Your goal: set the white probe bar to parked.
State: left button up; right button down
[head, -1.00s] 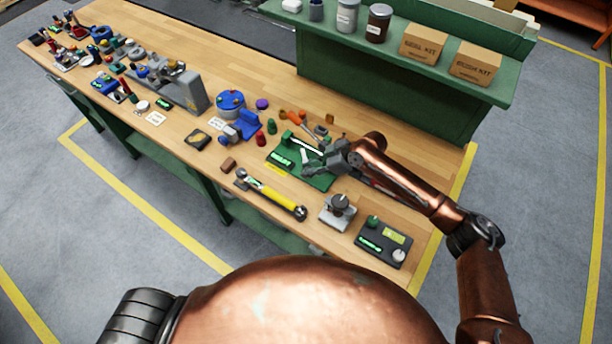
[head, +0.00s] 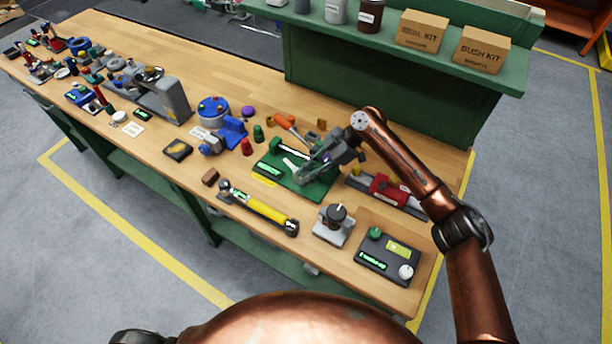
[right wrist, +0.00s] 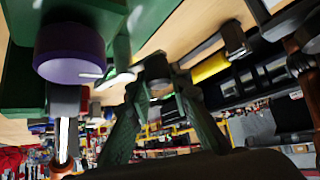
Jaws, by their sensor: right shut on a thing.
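The white probe bar (head: 289,163) lies over the green fixture board (head: 312,192), on the right half of the bench. Its near end meets the fingertips of my right gripper (head: 303,178), which comes in from the right, low over the board. My right gripper is shut on the bar, though the fingers partly hide the contact. In the right wrist view the two green-tinted fingers (right wrist: 160,105) reach forward, with a dark round part (right wrist: 155,70) between them. My left gripper is not in view.
A red and grey device (head: 388,188) stands right of the board, beneath my arm. The blue fixture (head: 230,130) stands left. The green shelf stands behind.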

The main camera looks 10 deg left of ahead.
jog(key=c, duration=1.7)
grip_release()
jog(key=shift+c, duration=0.2)
jog(key=v, duration=1.2)
jog(key=shift+d, duration=0.1)
